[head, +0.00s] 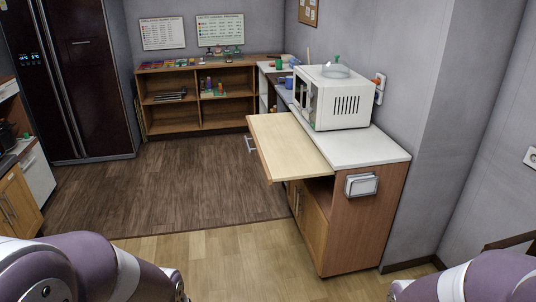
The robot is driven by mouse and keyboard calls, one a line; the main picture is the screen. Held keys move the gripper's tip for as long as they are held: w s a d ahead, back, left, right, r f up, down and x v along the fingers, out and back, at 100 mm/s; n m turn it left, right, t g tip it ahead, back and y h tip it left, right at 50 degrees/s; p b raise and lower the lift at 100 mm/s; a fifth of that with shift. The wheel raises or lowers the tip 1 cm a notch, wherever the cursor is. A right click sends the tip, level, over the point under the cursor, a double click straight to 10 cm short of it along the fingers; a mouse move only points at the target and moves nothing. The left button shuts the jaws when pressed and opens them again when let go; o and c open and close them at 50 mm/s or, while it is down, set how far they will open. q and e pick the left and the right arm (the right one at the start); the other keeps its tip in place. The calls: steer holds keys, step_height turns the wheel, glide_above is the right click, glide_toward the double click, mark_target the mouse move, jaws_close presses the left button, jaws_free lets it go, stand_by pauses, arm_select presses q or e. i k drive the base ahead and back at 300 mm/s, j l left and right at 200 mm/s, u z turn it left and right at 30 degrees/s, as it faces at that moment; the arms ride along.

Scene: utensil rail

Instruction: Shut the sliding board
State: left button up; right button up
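The sliding board (283,147) is a pale wooden panel pulled out to the left from under the white countertop of the right-hand cabinet (348,230). It juts over the floor, level, with nothing lying on it. Its right edge runs along the countertop. My two arms show only as purple and white links at the bottom left and bottom right corners. Neither gripper is in view, and both arms are well apart from the board.
A white microwave (337,100) stands on the white countertop (372,148) beside the board. Low wooden shelves (197,98) line the back wall, and a dark fridge (75,80) stands at left. The floor (205,235) before the cabinet is clear.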

mark_target(286, 152)
steer(key=i+j, duration=0.75)
steer(key=j, duration=0.15)
steer(key=i+j, duration=0.1)
steer(key=i, duration=0.55)
steer(key=i+j, duration=0.1)
steer(key=i, duration=0.5)
steer(key=i+j, duration=0.1)
steer(key=i, duration=0.55)
steer(key=i+j+z, duration=0.1)
steer(key=i, duration=0.5)
